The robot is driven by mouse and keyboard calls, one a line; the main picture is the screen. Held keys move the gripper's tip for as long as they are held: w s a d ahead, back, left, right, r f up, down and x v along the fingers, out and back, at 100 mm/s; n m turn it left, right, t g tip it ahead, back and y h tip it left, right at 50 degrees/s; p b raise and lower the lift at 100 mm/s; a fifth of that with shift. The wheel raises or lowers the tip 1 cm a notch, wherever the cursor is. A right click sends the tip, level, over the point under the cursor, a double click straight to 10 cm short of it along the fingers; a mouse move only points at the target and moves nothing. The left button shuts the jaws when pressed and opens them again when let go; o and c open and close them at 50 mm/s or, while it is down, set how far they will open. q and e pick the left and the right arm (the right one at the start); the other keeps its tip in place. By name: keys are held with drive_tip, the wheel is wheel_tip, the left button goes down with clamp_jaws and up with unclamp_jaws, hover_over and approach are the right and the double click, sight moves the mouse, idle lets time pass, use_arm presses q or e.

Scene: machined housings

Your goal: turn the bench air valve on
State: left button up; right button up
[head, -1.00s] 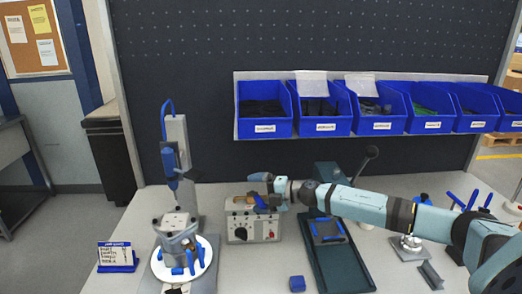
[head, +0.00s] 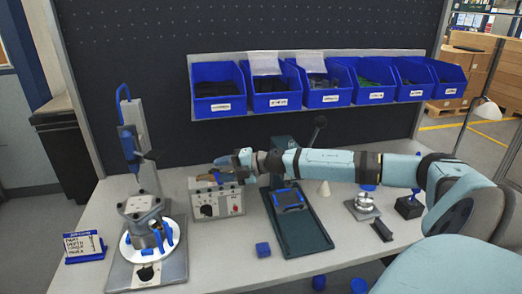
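A grey control box (head: 217,202) stands on the bench, with a dark knob, a small red part and a gauge-like spot on its front. A small brass-coloured fitting with a blue part, apparently the air valve (head: 207,178), sits on top of it. My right gripper (head: 221,170) reaches in from the right and is at the valve, just above the box top. Its fingers overlap the valve in the head view, so I cannot tell whether they touch or grip it. My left gripper is out of view.
A press-like fixture (head: 146,207) on a round white plate stands left of the box. A dark green tray (head: 303,237) lies to the right, under my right arm. A blue block (head: 263,249) is in front. Blue bins (head: 218,92) hang behind.

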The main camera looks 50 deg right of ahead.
drive_tip(key=s+d+p, duration=0.2)
drive_tip(key=s+p, duration=0.1)
drive_tip(key=s, duration=0.3)
drive_tip(key=s+d+f+p, duration=0.1)
drive_tip(key=s+d+p, duration=0.2)
drive_tip(key=s, duration=0.3)
drive_tip(key=shift+s+p, duration=0.25)
drive_tip(key=shift+p, duration=0.35)
idle(0.9)
